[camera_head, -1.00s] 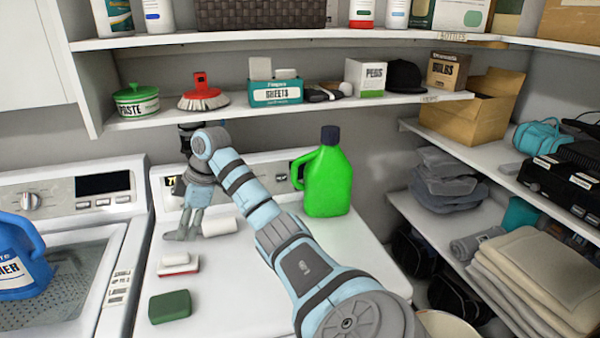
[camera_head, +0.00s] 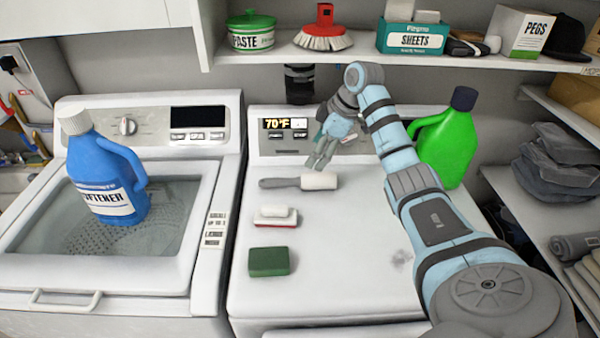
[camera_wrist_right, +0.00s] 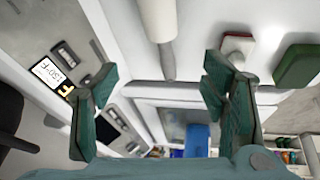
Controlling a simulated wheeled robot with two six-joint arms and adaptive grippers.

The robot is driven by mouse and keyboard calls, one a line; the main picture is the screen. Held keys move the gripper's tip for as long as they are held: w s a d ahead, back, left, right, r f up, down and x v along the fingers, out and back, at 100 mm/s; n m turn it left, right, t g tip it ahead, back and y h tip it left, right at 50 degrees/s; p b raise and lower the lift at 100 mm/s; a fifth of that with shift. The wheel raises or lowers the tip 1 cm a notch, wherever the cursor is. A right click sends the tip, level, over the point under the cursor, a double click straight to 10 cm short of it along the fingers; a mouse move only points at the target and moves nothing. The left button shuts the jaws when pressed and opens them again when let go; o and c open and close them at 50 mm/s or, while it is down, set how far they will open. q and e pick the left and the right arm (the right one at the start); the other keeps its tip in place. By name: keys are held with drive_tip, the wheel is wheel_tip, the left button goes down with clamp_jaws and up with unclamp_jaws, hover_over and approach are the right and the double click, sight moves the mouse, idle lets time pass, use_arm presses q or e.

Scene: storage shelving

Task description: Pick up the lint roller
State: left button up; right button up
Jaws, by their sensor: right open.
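The lint roller (camera_head: 318,181) lies on the white top of the right-hand machine, its white roll to the right and its grey handle to the left. My right gripper (camera_head: 320,160) is just behind and above the white roll, open and empty, apart from the roller as far as I can tell. In the right wrist view, the lint roller (camera_wrist_right: 158,18) shows at the top, its handle pointing down between the two spread green fingers (camera_wrist_right: 160,88). My left gripper is not in view.
A red-and-white brush (camera_head: 275,217) and a green sponge (camera_head: 269,262) lie in front of the roller. A green jug (camera_head: 447,145) stands behind my right arm. A blue softener bottle (camera_head: 105,170) stands on the left washer. A shelf (camera_head: 290,52) overhangs the back.

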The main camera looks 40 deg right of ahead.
sight(297, 178)
drive_tip(key=f, duration=0.4)
drive_tip(key=shift+w+a, duration=0.25)
drive_tip(key=shift+a, duration=0.1)
drive_tip(key=shift+x, duration=1.1)
drive_tip(key=x, duration=0.4)
drive_tip(key=w+x, duration=0.1)
drive_tip(key=x, duration=0.1)
drive_tip(key=shift+w+a+r, duration=0.15)
drive_tip(key=shift+a, duration=0.15)
drive_tip(key=shift+f, duration=0.25)
drive_tip(key=shift+d, duration=0.1)
drive_tip(key=shift+c, duration=0.9)
drive_tip(key=c, duration=1.2)
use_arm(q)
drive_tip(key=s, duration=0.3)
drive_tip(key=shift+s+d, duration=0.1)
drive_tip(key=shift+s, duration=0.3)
use_arm(e)
wheel_tip(297, 178, up, 10)
